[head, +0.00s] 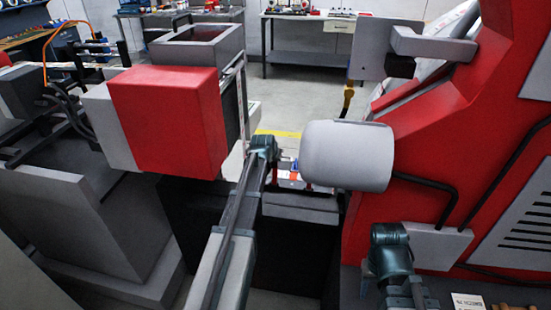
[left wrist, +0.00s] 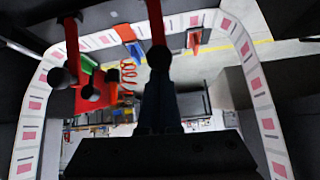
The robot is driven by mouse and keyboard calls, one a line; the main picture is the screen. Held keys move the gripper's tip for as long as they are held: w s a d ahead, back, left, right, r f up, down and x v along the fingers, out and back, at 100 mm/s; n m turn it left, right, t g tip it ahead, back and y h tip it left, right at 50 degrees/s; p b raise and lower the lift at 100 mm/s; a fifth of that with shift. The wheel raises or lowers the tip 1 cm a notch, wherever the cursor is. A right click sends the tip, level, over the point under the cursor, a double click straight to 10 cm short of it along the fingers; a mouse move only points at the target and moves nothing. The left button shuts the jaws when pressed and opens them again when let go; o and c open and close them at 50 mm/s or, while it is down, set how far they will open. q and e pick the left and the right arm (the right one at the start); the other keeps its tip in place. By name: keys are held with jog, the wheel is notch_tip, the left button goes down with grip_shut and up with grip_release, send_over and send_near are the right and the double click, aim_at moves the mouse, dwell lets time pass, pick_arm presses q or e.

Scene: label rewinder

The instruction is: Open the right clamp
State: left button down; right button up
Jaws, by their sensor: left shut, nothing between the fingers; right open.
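In the left wrist view, one red lever (left wrist: 156,22) with a black ball knob is straight ahead of my left gripper (left wrist: 160,78). A second red lever (left wrist: 72,45) with a knob is to its left, beside a red block. I cannot tell which lever is the right clamp. The left gripper is shut and empty, its tips close to the nearer knob; contact is unclear. In the head view, my left arm reaches the middle and its fingers are hidden. My right gripper (head: 391,262) is low at the right, open, its fingers hard to make out.
A white label web (left wrist: 262,100) with pink labels loops around the levers in the left wrist view. In the head view, a red box (head: 168,115) stands left of my left arm, a grey cylinder (head: 345,155) and red machine body (head: 450,140) right. A bench (head: 310,55) is far back.

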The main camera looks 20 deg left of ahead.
pick_arm(q)
jog(key=shift+w, duration=0.1)
jog(key=shift+w+r+p, duration=0.4)
jog(key=shift+w, duration=0.15)
jog(key=w+r+p+v, duration=0.1)
jog(key=p+v, duration=0.7)
jog(key=v, duration=0.1)
jog(key=shift+a+r, duration=0.1)
jog(key=shift+a, duration=0.05)
